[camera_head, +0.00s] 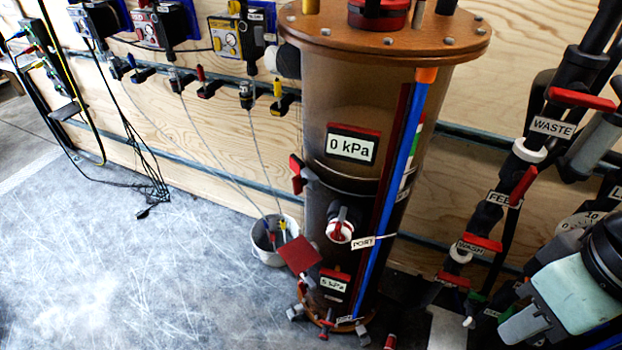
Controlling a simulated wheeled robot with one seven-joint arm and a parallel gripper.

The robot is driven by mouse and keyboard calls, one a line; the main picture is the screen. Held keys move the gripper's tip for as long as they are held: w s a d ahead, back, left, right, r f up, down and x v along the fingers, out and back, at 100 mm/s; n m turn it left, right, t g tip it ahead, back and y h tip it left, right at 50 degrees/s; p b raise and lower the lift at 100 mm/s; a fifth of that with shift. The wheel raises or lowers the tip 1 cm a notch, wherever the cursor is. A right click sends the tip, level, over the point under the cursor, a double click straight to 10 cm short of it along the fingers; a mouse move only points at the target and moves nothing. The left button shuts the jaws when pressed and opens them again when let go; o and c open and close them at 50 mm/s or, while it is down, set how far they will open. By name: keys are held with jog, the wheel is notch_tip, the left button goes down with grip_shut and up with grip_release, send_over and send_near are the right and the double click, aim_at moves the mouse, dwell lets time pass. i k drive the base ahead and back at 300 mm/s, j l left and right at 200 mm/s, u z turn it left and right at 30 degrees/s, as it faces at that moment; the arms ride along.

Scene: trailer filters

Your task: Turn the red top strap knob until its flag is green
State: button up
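A tall cylindrical filter column (335,90) with a brown top flange (400,42) stands in the middle of the head view. A red handle (296,175) sticks out from its left side. A red square plate, perhaps a flag (298,254), shows lower on the left. A red-and-white round knob (340,231) is on the front, beside a PORT label (374,241). A red cap (378,14) sits on the flange, cut by the top edge. I cannot tell which part is the top strap knob. I cannot make out my gripper.
A white bucket (270,258) stands left of the column. Pipes with red handles, including a WASTE valve (581,99), crowd the right. A pale grey-green body (563,303) fills the lower right. Cables (150,188) hang at left. The grey floor (120,280) at lower left is mostly clear.

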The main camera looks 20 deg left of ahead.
aim_at(298, 181)
jog(key=i+j+u, duration=0.1)
jog(key=u, duration=0.35)
jog(key=i+u, duration=0.1)
jog(key=u, duration=0.3)
jog(key=i+u, duration=0.1)
jog(key=u, duration=0.35)
jog(key=i+u, duration=0.1)
jog(key=u, duration=0.35)
